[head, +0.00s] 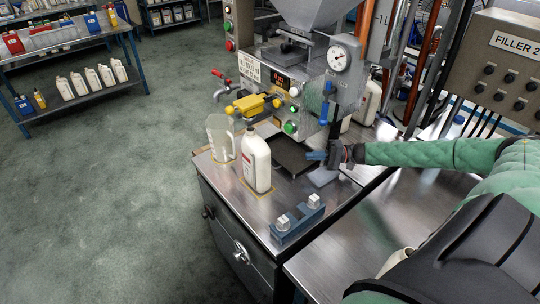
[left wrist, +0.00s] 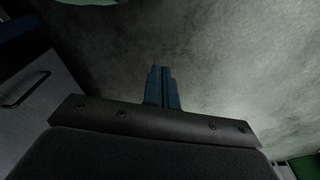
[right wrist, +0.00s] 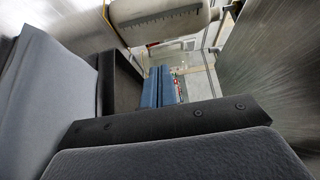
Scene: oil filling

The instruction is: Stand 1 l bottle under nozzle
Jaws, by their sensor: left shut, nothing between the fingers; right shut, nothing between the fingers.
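The white 1 l bottle (head: 257,165) stands upright on the steel bench, in a yellow-outlined square at the front. In the right wrist view a pale bottle-like body (right wrist: 160,22) with a dark scale shows at the top, likely this bottle. The filler's yellow-handled outlet part (head: 252,105) is above and behind the bottle; the nozzle tip is not clear. A dark plate (head: 294,155) lies right of the bottle. My right gripper (head: 312,156) is shut and empty over that plate's right side, apart from the bottle. My left gripper (left wrist: 162,88) is shut and empty above the floor.
A clear jug (head: 220,140) stands left of the bottle. A blue fixture with two metal blocks (head: 297,219) sits at the bench's front right. The filler with its gauge (head: 339,59) rises behind. Another white bottle (head: 368,102) stands behind my right gripper. Open floor lies left.

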